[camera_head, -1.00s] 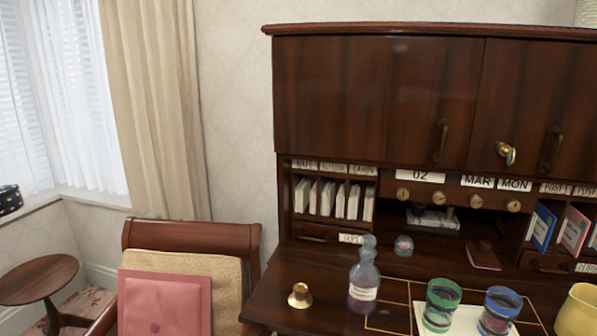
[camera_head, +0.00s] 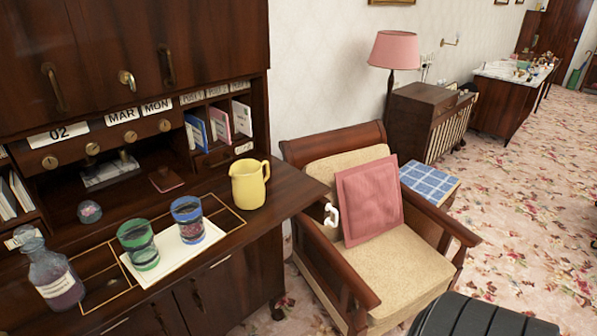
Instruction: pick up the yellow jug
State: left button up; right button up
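The yellow jug (camera_head: 249,184) stands upright on the right end of the dark wooden desk (camera_head: 290,190), near its right edge. Its handle points right and its spout left. Nothing stands in front of it. Neither of my grippers shows in the head view.
A glass bottle (camera_head: 52,275) stands farther left. An armchair (camera_head: 385,270) with a pink cushion (camera_head: 369,200) is right of the desk. A dark ridged object (camera_head: 480,316) is at bottom right.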

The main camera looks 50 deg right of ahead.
aim_at(248, 183)
jog(key=l+z, duration=0.15)
jog(key=z, duration=0.95)
